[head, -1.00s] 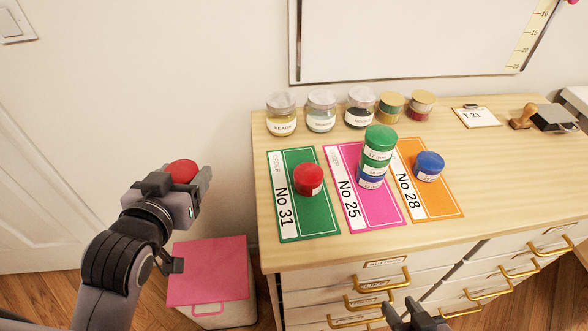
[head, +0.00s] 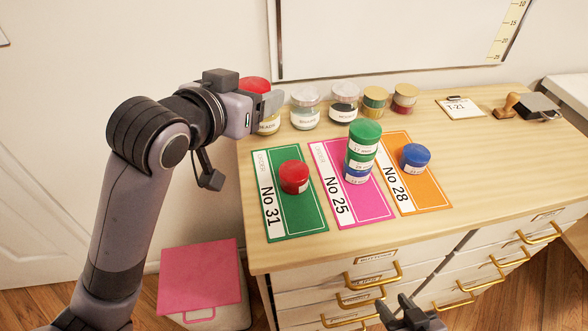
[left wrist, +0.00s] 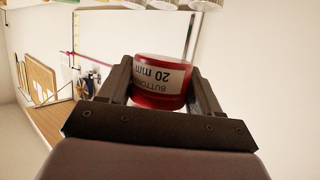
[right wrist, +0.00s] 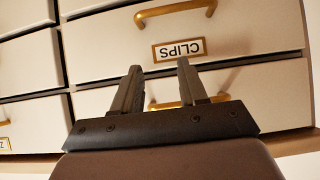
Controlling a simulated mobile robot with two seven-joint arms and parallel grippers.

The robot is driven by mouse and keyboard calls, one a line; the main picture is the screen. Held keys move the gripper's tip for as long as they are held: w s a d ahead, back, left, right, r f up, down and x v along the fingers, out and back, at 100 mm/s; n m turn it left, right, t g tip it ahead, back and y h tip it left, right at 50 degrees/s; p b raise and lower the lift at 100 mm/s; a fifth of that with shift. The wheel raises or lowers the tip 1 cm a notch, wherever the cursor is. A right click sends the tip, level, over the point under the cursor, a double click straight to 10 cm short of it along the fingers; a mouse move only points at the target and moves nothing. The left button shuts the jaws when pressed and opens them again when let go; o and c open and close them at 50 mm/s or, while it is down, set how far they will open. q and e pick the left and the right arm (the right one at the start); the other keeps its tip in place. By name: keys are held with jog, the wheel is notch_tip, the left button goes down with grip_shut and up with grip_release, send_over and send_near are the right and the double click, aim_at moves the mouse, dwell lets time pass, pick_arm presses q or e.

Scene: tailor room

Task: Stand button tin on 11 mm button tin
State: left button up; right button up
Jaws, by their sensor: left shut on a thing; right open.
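My left gripper (head: 262,108) is shut on a red button tin (head: 255,85), held up in front of the jars at the dresser's back left. In the left wrist view the red tin (left wrist: 160,82) reads "20 mm" and sits between both fingers. Another red tin (head: 294,177) stands on the green No 31 card (head: 312,222). On the pink No 25 card (head: 368,212) green tins (head: 364,132) are stacked on a blue tin (head: 357,176). A blue tin (head: 415,156) stands on the orange No 28 card (head: 428,196). Which tin is 11 mm is unreadable. My right gripper (right wrist: 160,75) is open and empty before the drawers.
A T-21 clipboard (head: 464,109) and a stamp (head: 512,105) lie at right. A pink-lidded box (head: 200,275) stands on the floor.

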pick_arm(q)
notch_tip(320, 180, up, 6)
jog(key=m+g+h, duration=0.1)
jog(key=m+h, duration=0.1)
send_over(294, 170)
jog(key=shift+m+g+h, duration=0.3)
notch_tip(294, 170, down, 20)
jog(key=b, duration=0.3)
jog(key=shift+r, duration=0.25)
jog(key=shift+f, duration=0.15)
jog(key=o, duration=1.1)
jog(key=shift+r, duration=0.2)
jog(key=v, duration=1.2)
jog(key=shift+p, duration=0.3)
